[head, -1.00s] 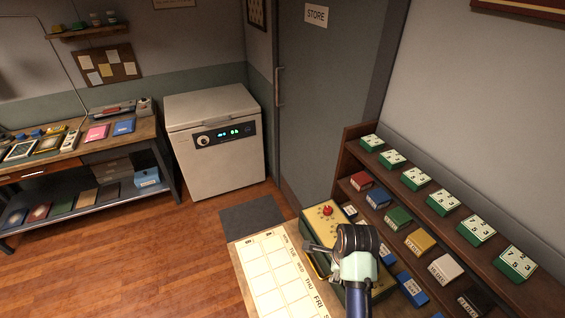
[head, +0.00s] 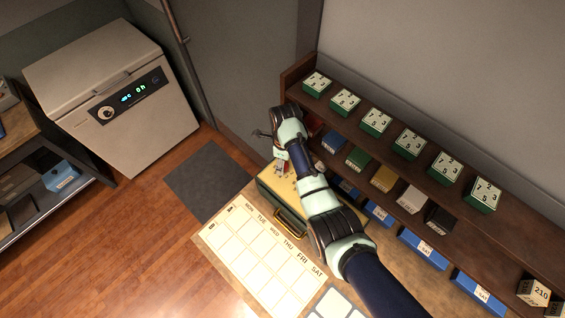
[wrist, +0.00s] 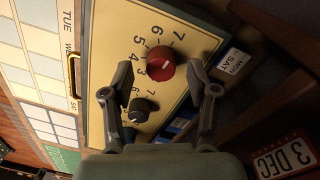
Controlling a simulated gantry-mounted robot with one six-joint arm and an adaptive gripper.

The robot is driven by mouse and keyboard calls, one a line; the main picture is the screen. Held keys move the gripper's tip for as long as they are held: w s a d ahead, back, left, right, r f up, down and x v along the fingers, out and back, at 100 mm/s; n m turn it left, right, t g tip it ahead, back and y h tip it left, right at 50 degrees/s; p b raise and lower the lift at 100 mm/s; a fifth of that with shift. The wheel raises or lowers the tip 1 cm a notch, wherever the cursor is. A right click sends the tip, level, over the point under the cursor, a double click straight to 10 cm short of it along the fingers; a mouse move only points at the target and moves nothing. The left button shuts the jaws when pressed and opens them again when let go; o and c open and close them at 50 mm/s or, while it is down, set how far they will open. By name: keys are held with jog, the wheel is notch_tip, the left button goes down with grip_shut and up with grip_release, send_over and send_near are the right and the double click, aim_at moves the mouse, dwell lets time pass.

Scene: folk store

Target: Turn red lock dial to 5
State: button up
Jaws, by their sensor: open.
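In the wrist view a red dial (wrist: 153,68) with a pale mark sits on the cream panel (wrist: 108,45). Black numbers, including 3, 4, 5, 6 and 7, curve around its upper and left sides. The mark's exact number is hard to read. My gripper (wrist: 160,74) is open, with one finger on either side of the dial's lower part; I cannot tell if they touch it. A black dial (wrist: 139,111) lies below, between the fingers. In the head view my gripper (head: 264,134) is near the far end of the yellow-topped green box (head: 268,191), and my arm hides much of the box.
A wooden shelf (head: 455,165) with several number blocks and coloured boxes stands close on the right. A calendar sheet (head: 262,262) lies in front of the box. A white freezer (head: 135,145) stands at left. The floor mat area (head: 208,172) is clear.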

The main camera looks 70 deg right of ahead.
jog(key=shift+f, duration=0.75)
grip_shut()
jog(key=shift+r+n, duration=0.1)
jog(key=shift+n, duration=0.2)
jog(key=n+p, duration=0.1)
jog(key=n, duration=0.1)
jog(key=shift+r+n+p, duration=0.1)
jog(key=shift+n+p, duration=0.2)
jog(key=shift+p, duration=0.1)
jog(key=n+p, duration=0.1)
jog(key=n, duration=0.3)
jog(key=shift+n+p, duration=0.3)
jog(key=n+p, duration=0.1)
jog(key=n, duration=0.3)
jog(key=shift+a+g, duration=0.1)
jog(key=shift+g, duration=0.2)
jog(key=shift+n+h+p, duration=0.3)
jog(key=shift+n+p, duration=0.15)
jog(key=shift+n, duration=1.45)
